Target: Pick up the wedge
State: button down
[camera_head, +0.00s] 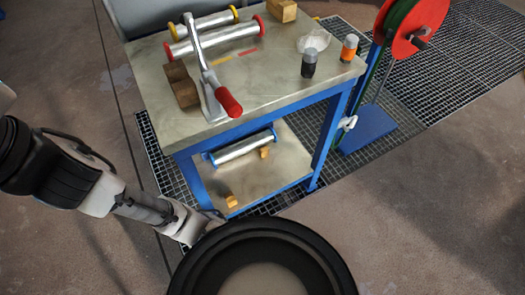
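Several wooden pieces could be the wedge; I cannot tell which one is meant. A small wooden wedge (231,200) lies near the front edge of the lower shelf (285,178). Another small wooden piece (264,153) is beside the lower metal cylinder. A larger wooden block (181,86) sits at the left of the tabletop (190,122), and one more (283,11) is at its back edge. My gripper (212,216) is low, just left of and below the front wedge, seemingly apart from it. Its fingers are too small and partly hidden to read.
The blue-framed table carries flanged metal cylinders (215,38), a red-handled lever tool (212,90), a dark jar (309,63) and an orange-banded jar (349,48). A metal cylinder (243,147) with blue ends lies on the shelf. A red reel (412,25) stands right. Floor at right is open.

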aim_at(231, 199)
jog(key=k+j, duration=0.4)
jog(key=k, duration=0.15)
jog(key=k+j, duration=0.4)
jog(key=k, duration=0.2)
jog(key=i+l+z, duration=0.1)
jog(key=i+l, duration=0.3)
jog(key=l, duration=0.15)
jog(key=i+l, duration=0.4)
jog(key=l, duration=0.15)
jog(key=i+j+z, duration=0.1)
jog(key=i+j, duration=0.55)
jog(key=i, duration=0.1)
